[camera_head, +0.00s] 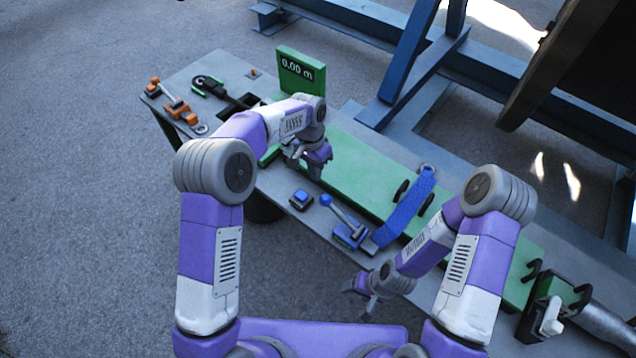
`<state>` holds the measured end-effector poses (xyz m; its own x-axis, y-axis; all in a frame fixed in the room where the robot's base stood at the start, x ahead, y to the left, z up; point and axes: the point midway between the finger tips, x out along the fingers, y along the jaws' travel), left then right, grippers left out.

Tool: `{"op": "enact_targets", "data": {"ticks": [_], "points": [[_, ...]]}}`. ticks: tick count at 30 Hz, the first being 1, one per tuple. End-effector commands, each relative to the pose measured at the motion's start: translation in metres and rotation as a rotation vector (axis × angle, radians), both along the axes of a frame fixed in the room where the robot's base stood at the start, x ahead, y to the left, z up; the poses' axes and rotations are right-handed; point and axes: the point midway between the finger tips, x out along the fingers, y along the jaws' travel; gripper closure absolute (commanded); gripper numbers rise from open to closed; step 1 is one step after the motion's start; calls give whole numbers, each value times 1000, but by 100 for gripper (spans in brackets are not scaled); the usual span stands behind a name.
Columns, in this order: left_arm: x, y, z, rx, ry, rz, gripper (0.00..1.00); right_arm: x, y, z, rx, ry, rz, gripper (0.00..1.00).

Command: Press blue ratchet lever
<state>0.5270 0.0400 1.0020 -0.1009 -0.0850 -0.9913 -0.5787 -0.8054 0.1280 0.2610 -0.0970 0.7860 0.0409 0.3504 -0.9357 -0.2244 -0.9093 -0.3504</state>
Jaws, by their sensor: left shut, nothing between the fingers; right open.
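A blue lever with a round knob (326,200) rises tilted from a blue base (349,236) on the bench. Beside it, a long blue slatted piece (407,208) slopes up to a rounded end with a hole. I cannot tell for sure which is the ratchet lever. My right gripper (360,298) is open and empty, in front of the bench's near edge, nearer to me than the blue base.
A small blue block (300,198) sits left of the knob. A green display (300,71) reads 0.00 m. Orange-handled tools (176,108) and a black-and-green tool (210,86) lie at the far left. A black-and-green clamp (551,300) holds a grey cable (604,322) at right. A blue frame stands behind.

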Motion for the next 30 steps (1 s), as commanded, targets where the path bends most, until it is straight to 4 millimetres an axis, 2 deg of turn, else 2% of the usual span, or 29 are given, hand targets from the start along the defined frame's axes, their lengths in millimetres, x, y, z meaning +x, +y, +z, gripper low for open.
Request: {"op": "enact_targets", "data": {"ticks": [3,7,30], "points": [[3,2,19,0,-2,-1,100,0,0,2,0,0,0,36],[4,3,29,-1,-1,0,100,0,0,3,0,0,0,36],[4,4,31,-1,0,0,100,0,0,3,0,0,0,36]]}}
